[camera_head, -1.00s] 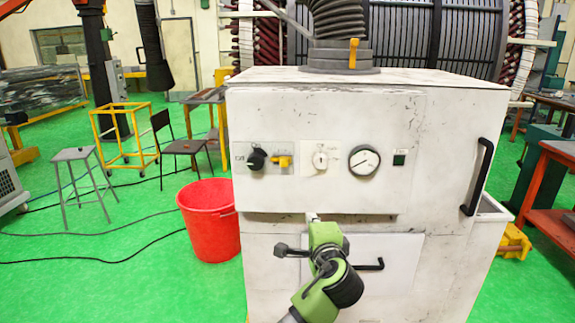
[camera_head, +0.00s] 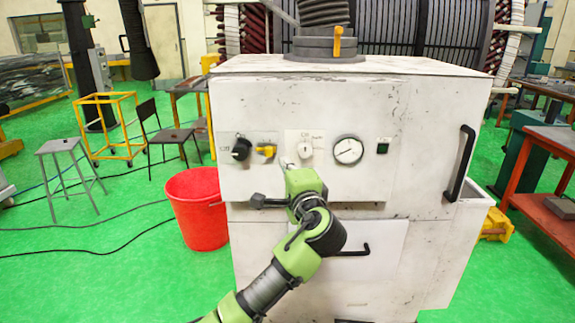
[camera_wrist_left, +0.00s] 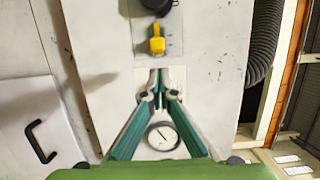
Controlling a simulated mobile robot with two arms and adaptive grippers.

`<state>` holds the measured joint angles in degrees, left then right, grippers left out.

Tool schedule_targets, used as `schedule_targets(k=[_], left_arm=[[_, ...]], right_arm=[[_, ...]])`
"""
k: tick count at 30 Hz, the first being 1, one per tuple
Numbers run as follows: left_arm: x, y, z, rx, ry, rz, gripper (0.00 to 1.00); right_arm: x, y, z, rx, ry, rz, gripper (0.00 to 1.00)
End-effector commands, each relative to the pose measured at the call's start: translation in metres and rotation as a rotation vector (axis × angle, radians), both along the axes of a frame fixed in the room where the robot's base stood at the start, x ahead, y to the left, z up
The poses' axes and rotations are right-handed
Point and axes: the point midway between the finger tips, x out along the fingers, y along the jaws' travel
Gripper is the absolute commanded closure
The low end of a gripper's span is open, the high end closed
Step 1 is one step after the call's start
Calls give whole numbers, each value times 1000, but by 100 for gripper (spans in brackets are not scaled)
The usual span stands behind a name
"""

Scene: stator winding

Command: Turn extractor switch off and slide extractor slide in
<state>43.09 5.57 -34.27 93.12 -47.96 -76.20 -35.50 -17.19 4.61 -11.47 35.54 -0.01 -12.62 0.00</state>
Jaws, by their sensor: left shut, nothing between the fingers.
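The white extractor cabinet (camera_head: 300,100) stands in front of me. Its panel carries a black rotary knob (camera_head: 241,149), a yellow lever switch (camera_head: 265,151), a white knob (camera_head: 305,150) and a round gauge (camera_head: 348,150). A yellow tab (camera_head: 338,40) sticks up at the collar under the black hose on top. My left gripper (camera_head: 288,165) is at the panel, just below the white knob. In the left wrist view its fingers (camera_wrist_left: 158,85) are shut and empty over the white knob's plate, largely hiding that knob. The yellow switch also shows there (camera_wrist_left: 157,42). Contact cannot be told. My right gripper is out of view.
A black upright handle (camera_head: 460,163) sticks out at the cabinet's right. A drawer handle (camera_head: 353,250) is below the panel, right of my arm. A red bucket (camera_head: 197,208) stands at the left. A red-framed bench (camera_head: 540,165) stands right.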

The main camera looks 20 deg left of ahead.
Motion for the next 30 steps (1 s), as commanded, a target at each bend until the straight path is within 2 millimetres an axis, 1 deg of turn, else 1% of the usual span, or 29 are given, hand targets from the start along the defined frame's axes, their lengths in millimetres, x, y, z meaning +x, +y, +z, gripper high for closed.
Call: schedule_targets(k=[1, 6, 12, 16, 25, 30], left_arm=[[9, 7, 4, 2, 2, 4, 100], [35, 22, 3, 2, 1, 3, 100], [51, 30, 1, 0, 1, 1, 100], [54, 31, 0, -1, 0, 0, 100], [53, 32, 0, -1, 0, 0, 100], [48, 51, 0, -1, 1, 2, 100]], right_arm=[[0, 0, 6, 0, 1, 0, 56], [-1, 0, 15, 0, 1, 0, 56], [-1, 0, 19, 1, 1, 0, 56], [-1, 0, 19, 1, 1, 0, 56], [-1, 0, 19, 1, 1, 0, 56], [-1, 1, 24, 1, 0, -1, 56]])
